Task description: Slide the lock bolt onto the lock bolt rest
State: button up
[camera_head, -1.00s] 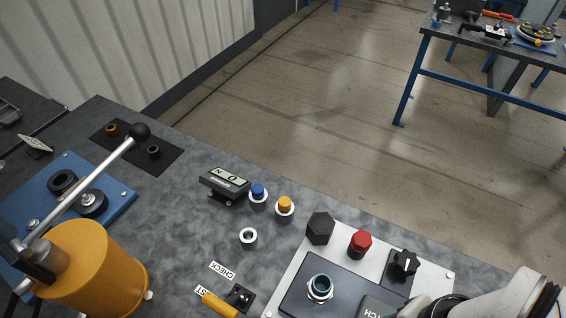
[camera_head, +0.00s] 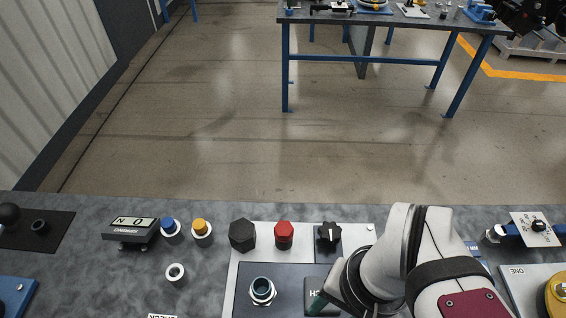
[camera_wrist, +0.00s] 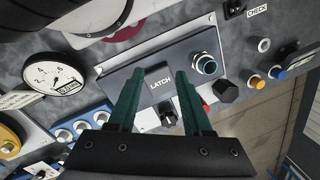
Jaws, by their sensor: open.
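I cannot tell for certain which part is the lock bolt or its rest. A dark plate (camera_head: 246,277) marked LATCH in the wrist view (camera_wrist: 137,76) lies on a pale panel (camera_head: 235,262). A metal-ringed coupler (camera_head: 262,291) stands on the plate and shows in the wrist view (camera_wrist: 206,64). Behind it are a black hex knob (camera_head: 242,235), a red hex cap (camera_head: 284,235) and a black pointer knob (camera_head: 328,237). My gripper (camera_wrist: 157,73) is open and empty, its green fingers on either side of the LATCH label. In the head view my arm partly covers the plate's right side.
A gauge (camera_wrist: 53,80) shows in the wrist view. A white tagged part (camera_head: 537,228) sits far right.

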dwell(0.4)
jog(key=shift+o, duration=0.6)
jog(key=o, duration=0.5)
jog(key=w+n, duration=0.3)
jog(key=w+r+n, duration=0.1)
jog(key=n, duration=0.1)
jog(key=shift+w+a, duration=0.25)
jog(key=shift+c, duration=0.2)
jog(key=shift+o, duration=0.4)
jog(key=w+n, duration=0.1)
jog(key=n, duration=0.1)
jog(key=w+n, duration=0.2)
jog(key=w+a+n, duration=0.1)
jog(key=w+n, duration=0.1)
jog(key=shift+w+n+h, duration=0.25)
jog(key=shift+n+h, duration=0.05)
jog(key=shift+h, duration=0.1)
jog(key=n+h, duration=0.1)
jog(key=n, duration=1.4)
send_near(284, 235)
jog(key=shift+n, duration=0.3)
jog(key=f, duration=0.4)
jog(key=w+f, duration=0.1)
jog(key=f, duration=0.8)
jog(key=shift+w+f, duration=0.25)
jog(key=shift+c, duration=0.2)
